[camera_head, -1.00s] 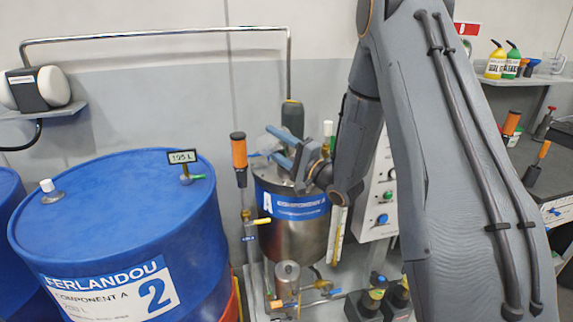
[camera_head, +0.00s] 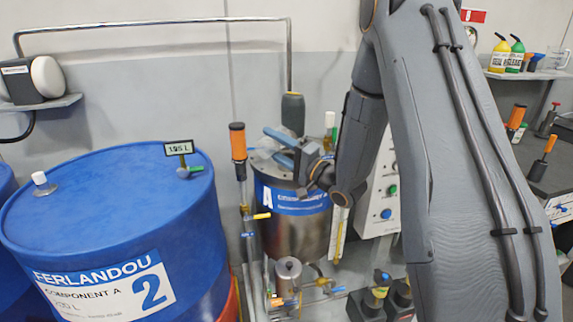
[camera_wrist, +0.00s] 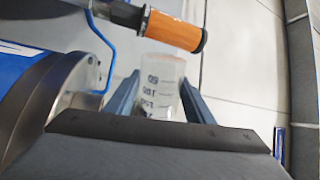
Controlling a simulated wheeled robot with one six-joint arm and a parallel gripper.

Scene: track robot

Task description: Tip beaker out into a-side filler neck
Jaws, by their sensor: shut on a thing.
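In the wrist view a clear beaker (camera_wrist: 163,85) with printed volume marks is held between the two blue fingers of my gripper (camera_wrist: 160,95). I cannot make out any liquid in it. In the head view my gripper (camera_head: 277,147) is above the lid of the steel A-side tank (camera_head: 290,235), which has a blue label marked A. The beaker cannot be made out there. The tank also shows at the left of the wrist view (camera_wrist: 45,105). I cannot pick out the filler neck; the gripper and wrist cover part of the lid.
A blue drum (camera_head: 105,220) fills the left. A grey control box (camera_head: 380,195) stands right of the tank. A pipe (camera_head: 150,30) runs along the wall.

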